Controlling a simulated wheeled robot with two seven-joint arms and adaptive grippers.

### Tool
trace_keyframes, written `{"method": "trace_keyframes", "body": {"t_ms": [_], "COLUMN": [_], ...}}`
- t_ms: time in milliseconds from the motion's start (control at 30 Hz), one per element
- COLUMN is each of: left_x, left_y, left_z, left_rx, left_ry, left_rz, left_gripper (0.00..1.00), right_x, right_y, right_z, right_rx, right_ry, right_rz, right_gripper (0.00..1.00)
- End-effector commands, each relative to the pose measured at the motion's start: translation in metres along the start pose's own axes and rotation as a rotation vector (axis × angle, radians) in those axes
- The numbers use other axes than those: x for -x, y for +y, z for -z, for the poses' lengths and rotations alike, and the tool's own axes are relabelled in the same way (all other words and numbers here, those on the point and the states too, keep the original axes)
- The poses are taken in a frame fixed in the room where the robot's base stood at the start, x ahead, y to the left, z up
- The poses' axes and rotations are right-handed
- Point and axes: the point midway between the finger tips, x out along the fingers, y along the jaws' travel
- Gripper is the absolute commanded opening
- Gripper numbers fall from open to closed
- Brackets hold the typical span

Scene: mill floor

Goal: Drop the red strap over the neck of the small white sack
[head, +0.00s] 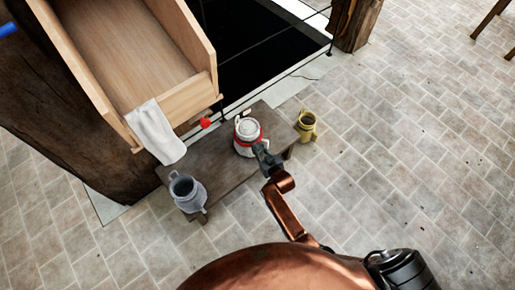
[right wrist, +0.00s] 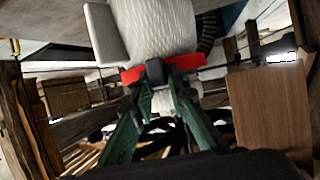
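The small white sack (head: 247,127) stands upright on a low wooden bench. In the right wrist view it fills the top middle as a white ribbed body (right wrist: 160,28). The red strap (head: 242,146) shows as a band across the near side of the sack, and in the right wrist view (right wrist: 187,62) it lies in front of the white body. The far side of the strap is largely hidden, so I cannot tell if it fully encircles the neck. My right gripper (head: 262,153) is at the near side of the sack, its fingertips (right wrist: 155,74) together on the strap. My left gripper is not in view.
A blue-grey jug (head: 187,192) stands at the bench's (head: 215,165) near left end. A yellow jug (head: 306,125) is right of the sack. A wooden trough (head: 128,60) with a white cloth (head: 156,132) overhangs behind, near a red knob (head: 206,122). Floor is clear right.

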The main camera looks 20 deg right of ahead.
Motion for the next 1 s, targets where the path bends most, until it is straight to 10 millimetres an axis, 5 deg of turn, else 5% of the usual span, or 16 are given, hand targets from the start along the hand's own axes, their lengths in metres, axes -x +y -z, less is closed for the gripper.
{"method": "trace_keyframes", "body": {"t_ms": [233, 567, 767, 1000], "left_x": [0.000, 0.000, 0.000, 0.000], "left_y": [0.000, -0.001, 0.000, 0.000], "left_z": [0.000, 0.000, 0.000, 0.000], "left_rx": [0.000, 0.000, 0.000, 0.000], "left_ry": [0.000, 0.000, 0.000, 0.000], "left_rz": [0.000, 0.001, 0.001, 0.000], "left_gripper": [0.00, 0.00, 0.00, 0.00], "right_x": [0.000, 0.003, 0.027, 0.077], "right_y": [0.000, 0.000, 0.001, 0.001], "right_z": [0.000, -0.001, -0.002, -0.002], "right_rx": [0.000, 0.000, 0.000, 0.001], "right_ry": [0.000, -0.001, -0.001, -0.001], "right_rz": [0.000, 0.000, -0.001, -0.001], "right_gripper": [0.33, 0.33, 0.33, 0.33]}}
